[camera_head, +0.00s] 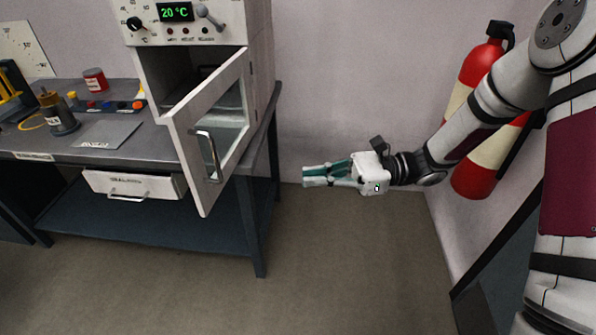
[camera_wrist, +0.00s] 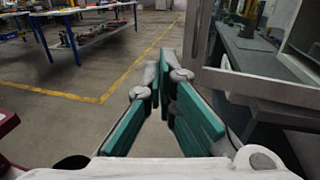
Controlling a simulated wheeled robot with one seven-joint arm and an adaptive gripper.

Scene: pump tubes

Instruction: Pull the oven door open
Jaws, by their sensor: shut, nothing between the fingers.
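The oven (camera_head: 188,32) stands on the right end of a workbench, with a display reading 20 °C. Its white-framed glass door (camera_head: 185,150) is swung wide open toward the front, hinged on the right side. A metal bar handle (camera_head: 207,155) is on the door's outer face. My gripper (camera_head: 304,176) is to the right of the door, apart from it, pointing left with its teal fingers shut and empty. In the wrist view the fingers (camera_wrist: 165,60) converge, and part of the door (camera_wrist: 250,85) shows to their right.
The workbench (camera_head: 90,147) carries a red can (camera_head: 95,80), a brass-topped container (camera_head: 58,112) and other small items. A drawer (camera_head: 134,185) hangs below it. The floor in front is clear.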

